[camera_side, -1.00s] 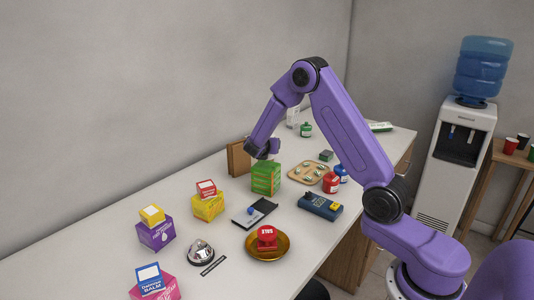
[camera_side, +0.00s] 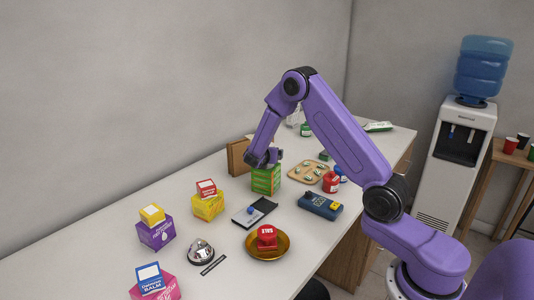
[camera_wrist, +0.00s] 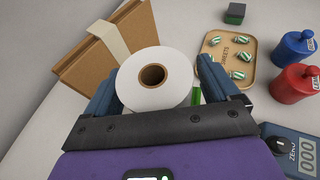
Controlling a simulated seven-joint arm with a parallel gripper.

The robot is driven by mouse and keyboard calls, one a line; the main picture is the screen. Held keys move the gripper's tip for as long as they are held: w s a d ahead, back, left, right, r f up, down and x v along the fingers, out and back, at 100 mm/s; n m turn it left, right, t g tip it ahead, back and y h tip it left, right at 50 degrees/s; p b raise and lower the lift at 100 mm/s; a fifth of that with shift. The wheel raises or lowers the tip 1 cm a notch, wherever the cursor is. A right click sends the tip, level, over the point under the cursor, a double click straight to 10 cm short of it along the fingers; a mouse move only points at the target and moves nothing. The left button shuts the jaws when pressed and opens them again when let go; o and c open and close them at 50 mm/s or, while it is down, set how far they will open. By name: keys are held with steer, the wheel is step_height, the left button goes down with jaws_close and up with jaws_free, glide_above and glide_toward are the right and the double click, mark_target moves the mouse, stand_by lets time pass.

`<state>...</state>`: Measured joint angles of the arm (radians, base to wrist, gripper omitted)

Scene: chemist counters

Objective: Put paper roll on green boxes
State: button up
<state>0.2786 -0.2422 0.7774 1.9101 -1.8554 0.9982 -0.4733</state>
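The white paper roll (camera_wrist: 128,85), with a brown core, is between the two fingers of my gripper (camera_wrist: 158,75) in the wrist view. The fingers flank it closely and appear to touch its sides; the exact contact is hard to see. In the side view my gripper (camera_side: 262,158) is at the upper left of the stacked green boxes (camera_side: 266,181), and the roll is mostly hidden there. A sliver of the green boxes (camera_wrist: 196,96) shows beside the roll in the wrist view. I cannot tell whether the roll touches their top.
A tray of sweets (camera_side: 296,172), a red jar (camera_side: 330,183) and a blue meter (camera_side: 320,207) lie to the right.

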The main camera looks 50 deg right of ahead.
steer(key=shift+r, duration=0.15)
steer(key=shift+s+a+r, duration=0.1)
steer(key=shift+a+r, duration=0.05)
steer(key=shift+a, duration=0.2)
steer(key=v, duration=1.2)
steer(key=s+a+m+g+y, duration=0.2)
steer(key=s+a+m+y, duration=0.1)
steer(key=s, duration=0.9)
steer(key=s+a+r+m+g+y, duration=0.1)
steer(key=s+a+m+g+y, duration=0.1)
steer(key=s+a+m+y, duration=0.2)
steer(key=s+a+m+g+y, duration=0.1)
steer(key=s+a+m+y, duration=0.2)
steer(key=s+a, duration=0.6)
steer(key=s+y, duration=0.2)
steer(key=s, duration=0.9)
steer(key=shift+r+m+g, duration=0.3)
steer(key=shift+m+g, duration=0.1)
steer(key=shift+s, duration=0.1)
